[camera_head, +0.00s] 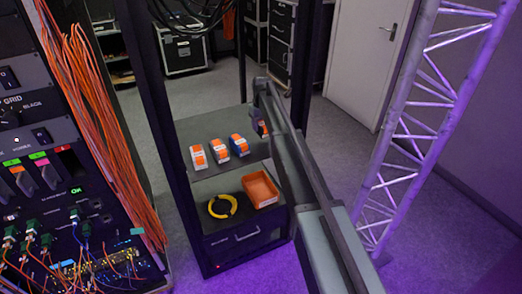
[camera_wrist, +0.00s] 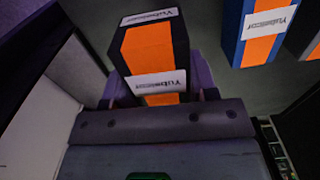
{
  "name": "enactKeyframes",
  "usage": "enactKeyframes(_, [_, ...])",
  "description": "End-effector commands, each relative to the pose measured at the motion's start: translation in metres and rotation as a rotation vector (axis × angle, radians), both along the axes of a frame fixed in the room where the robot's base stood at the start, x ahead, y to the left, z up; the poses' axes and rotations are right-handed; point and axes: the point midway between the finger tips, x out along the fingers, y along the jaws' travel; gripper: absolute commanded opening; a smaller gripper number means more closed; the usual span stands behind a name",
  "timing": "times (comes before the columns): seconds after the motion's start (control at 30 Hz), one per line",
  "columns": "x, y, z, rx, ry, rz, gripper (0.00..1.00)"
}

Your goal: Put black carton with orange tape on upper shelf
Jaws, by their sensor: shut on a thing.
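The black carton with orange tape (camera_wrist: 147,45) and white labels is between the fingers of my gripper (camera_wrist: 158,88), which is shut on it in the wrist view. In the head view the carton (camera_head: 263,129) shows small at the right end of the upper shelf (camera_head: 212,128), partly hidden by my arm. My gripper (camera_head: 261,117) is there too, mostly hidden. I cannot tell whether the carton touches the shelf. Several other orange-banded cartons stand in a row on that shelf, among them a blue one (camera_head: 239,145) to the left of the held carton.
In the wrist view a blue carton (camera_wrist: 265,30) and another dark carton (camera_wrist: 308,38) are to the right, apart from the held one. The lower shelf holds a yellow cable coil (camera_head: 222,206) and an orange tray (camera_head: 261,189). A rack post (camera_head: 165,110) and a truss (camera_head: 425,120) flank the shelves.

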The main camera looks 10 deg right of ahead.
Motion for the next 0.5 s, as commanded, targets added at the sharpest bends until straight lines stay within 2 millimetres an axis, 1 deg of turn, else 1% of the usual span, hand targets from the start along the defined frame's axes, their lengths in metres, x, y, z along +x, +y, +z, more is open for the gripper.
enactKeyframes(0.03, [0.000,0.000,-0.014,0.000,0.000,0.000,0.26])
enactKeyframes(0.17, [0.000,0.000,-0.011,0.000,0.000,0.000,0.26])
enactKeyframes(0.2, [0.000,0.000,-0.015,0.000,0.000,0.000,0.26])
enactKeyframes(0.4, [0.000,0.000,-0.055,0.000,0.000,0.000,0.26])
enactKeyframes(0.47, [0.000,0.000,-0.056,0.000,0.000,0.000,0.26])
enactKeyframes(0.5, [0.000,0.000,-0.054,0.000,0.000,0.000,0.25])
